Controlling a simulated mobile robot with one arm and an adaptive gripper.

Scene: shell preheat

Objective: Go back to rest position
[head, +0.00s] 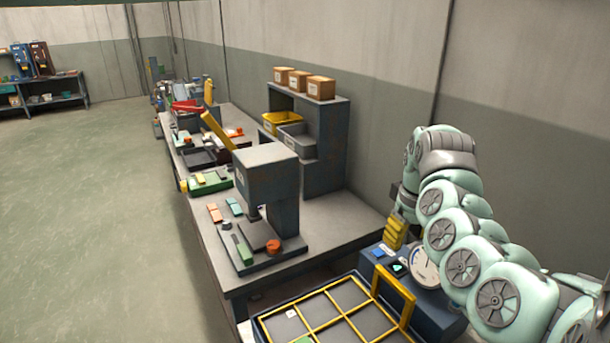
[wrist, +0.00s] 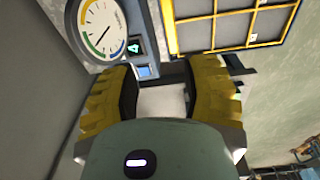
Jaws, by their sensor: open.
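My gripper has yellow ribbed fingers. In the wrist view, my gripper (wrist: 161,100) is open, with nothing between its two fingers. In the head view, my gripper (head: 396,232) hangs at the end of my pale green arm, above the blue unit at the right. The blue unit (head: 437,312) carries a round dial gauge (head: 425,268) and small lit displays. The gauge also shows in the wrist view (wrist: 101,28), just beyond the left finger.
A workbench (head: 335,222) holds a press (head: 268,190), a shelf (head: 322,150) with boxes, bins and small parts. The wall stands close behind my arm. Open floor (head: 100,200) lies at the left.

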